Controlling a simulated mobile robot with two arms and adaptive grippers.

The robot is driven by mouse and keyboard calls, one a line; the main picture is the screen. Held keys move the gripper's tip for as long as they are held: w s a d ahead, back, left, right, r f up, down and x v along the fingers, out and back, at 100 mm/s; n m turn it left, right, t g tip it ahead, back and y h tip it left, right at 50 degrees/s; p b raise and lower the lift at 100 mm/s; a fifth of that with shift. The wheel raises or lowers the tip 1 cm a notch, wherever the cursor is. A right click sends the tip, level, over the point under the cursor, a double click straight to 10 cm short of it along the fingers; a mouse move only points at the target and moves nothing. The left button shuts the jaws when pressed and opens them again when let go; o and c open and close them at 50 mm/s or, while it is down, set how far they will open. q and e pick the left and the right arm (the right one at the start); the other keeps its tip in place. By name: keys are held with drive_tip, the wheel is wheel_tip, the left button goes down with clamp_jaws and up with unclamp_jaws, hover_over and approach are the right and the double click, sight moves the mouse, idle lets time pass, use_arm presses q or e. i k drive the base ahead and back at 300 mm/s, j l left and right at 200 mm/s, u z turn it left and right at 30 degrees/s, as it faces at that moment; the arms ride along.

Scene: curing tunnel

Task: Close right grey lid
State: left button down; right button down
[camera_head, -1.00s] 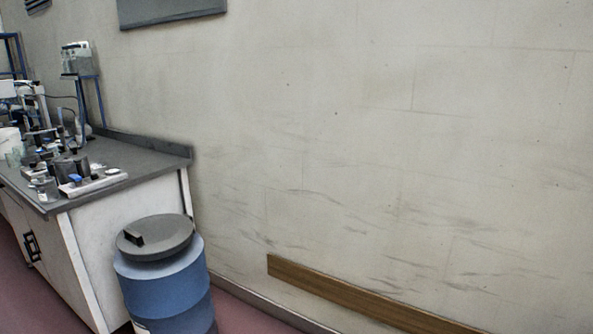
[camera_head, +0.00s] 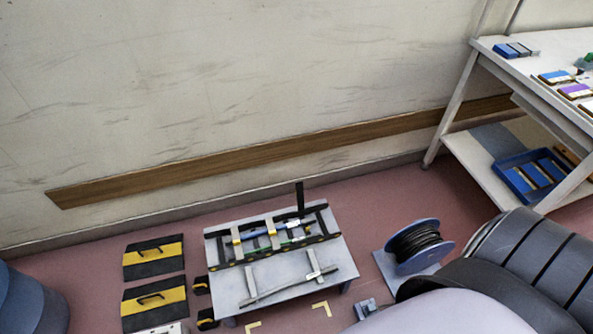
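No grey lid can be made out in the head view now. Part of a rounded blue-grey body, seemingly the blue drum (camera_head: 28,302), is cut off at the lower left corner; its top and any lid on it cannot be seen. Neither of my grippers is in view.
A low grey table (camera_head: 262,272) bearing a dark frame stands mid-floor. Black-and-yellow panels (camera_head: 154,258) lie to its left, a blue cable reel (camera_head: 416,246) stands to its right. A white bench (camera_head: 548,88) with a blue tray (camera_head: 512,178) below stands at right.

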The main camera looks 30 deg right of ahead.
sight(299, 190)
drive_tip(key=z, duration=0.7)
